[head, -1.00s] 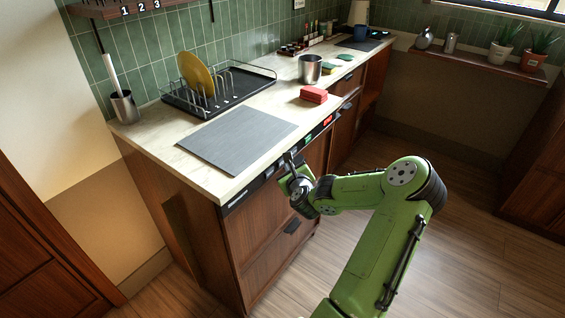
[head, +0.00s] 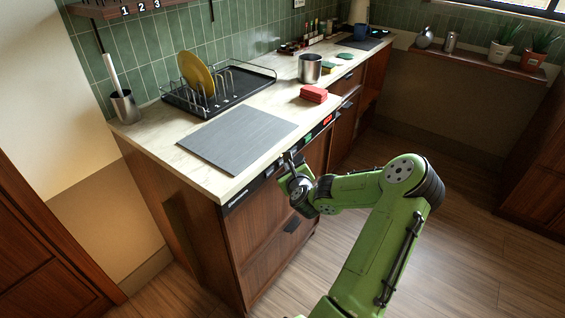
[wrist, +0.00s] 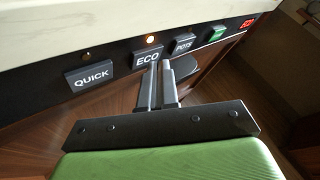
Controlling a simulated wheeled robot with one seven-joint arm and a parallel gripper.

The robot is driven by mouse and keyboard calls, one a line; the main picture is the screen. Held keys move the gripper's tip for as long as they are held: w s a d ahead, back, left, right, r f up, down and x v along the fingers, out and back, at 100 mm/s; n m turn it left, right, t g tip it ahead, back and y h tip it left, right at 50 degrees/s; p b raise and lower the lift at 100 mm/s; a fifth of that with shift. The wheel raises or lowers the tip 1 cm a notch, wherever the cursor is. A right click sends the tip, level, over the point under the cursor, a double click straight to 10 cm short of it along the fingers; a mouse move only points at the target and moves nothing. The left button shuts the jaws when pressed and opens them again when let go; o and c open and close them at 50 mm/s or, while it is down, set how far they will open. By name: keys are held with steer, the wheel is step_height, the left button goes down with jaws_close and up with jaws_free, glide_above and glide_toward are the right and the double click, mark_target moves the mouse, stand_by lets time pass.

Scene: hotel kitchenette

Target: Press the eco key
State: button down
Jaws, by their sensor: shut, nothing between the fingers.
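The eco key (wrist: 147,58) is a dark key with white lettering on the black control strip under the counter edge. The small lamp (wrist: 152,40) above it glows orange. My gripper (wrist: 158,68) is shut and empty, with its fingertips at the lower edge of the eco key; I cannot tell whether they touch it. In the head view my gripper (head: 288,157) is at the front of the strip, and the eco key is too small to make out there.
The quick key (wrist: 90,77), with an unlit lamp, is left of the eco key. The pots key (wrist: 183,44), a green key (wrist: 217,34) and a red display (wrist: 247,23) are to its right. The counter edge (wrist: 60,28) overhangs the strip.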

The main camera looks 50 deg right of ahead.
steer(key=shift+s, duration=0.45)
steer(key=s, duration=0.1)
steer(key=s+b, duration=0.1)
steer(key=s, duration=0.1)
steer(key=s+b, duration=0.1)
steer(key=s, duration=0.1)
steer(key=shift+d, duration=0.25)
steer(key=shift+f, duration=0.15)
stand_by(0.6)
